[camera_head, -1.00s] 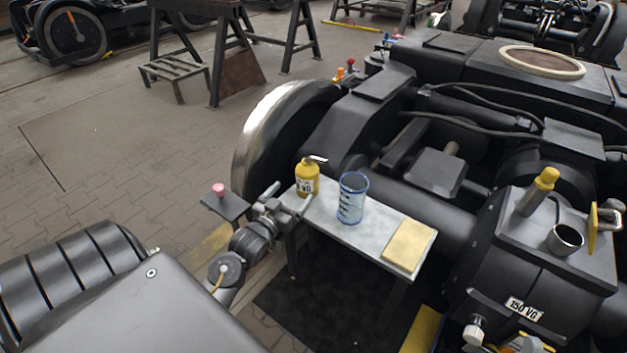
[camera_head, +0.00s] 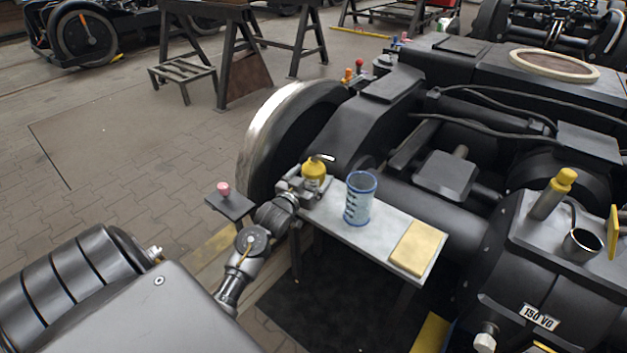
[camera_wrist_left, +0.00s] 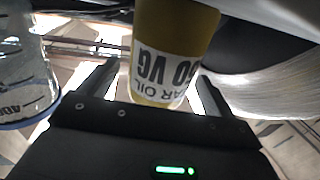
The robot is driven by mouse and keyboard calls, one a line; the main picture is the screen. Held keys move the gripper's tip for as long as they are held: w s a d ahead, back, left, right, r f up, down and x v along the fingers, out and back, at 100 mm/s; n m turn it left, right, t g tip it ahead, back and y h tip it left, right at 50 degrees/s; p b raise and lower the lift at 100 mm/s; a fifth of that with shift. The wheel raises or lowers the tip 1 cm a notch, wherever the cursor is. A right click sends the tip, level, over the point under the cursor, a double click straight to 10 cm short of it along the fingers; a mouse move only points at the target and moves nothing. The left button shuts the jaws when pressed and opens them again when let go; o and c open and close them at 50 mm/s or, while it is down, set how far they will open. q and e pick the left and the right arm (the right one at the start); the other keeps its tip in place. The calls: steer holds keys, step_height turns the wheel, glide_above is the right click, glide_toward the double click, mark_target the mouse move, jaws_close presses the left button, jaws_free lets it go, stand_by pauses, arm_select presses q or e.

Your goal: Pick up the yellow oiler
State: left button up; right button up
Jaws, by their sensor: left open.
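The yellow oiler (camera_head: 314,168) stands at the left end of a small grey bench (camera_head: 385,229). Its spout tip shows at its top, and in the left wrist view the oiler (camera_wrist_left: 172,40) shows a white label reading partly "OIL" and "VG". My left gripper (camera_head: 308,188) is at the oiler, low on its body. In the left wrist view the two fingers of my left gripper (camera_wrist_left: 158,92) are open, one on either side of the oiler, with gaps visible beside it. The oiler's lower part is hidden by the gripper in the head view. My right gripper is not in view.
A clear blue-rimmed measuring jug (camera_head: 360,198) stands just right of the oiler; it also shows in the left wrist view (camera_wrist_left: 24,75). A yellow cloth or pad (camera_head: 413,247) lies at the bench's right end. The bogie wheel (camera_head: 262,135) is close behind.

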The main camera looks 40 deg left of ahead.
arm_select(q)
steer(key=shift+c, duration=0.2)
steer(key=c, duration=1.2)
steer(key=shift+r, duration=0.1)
steer(key=shift+c, duration=0.6)
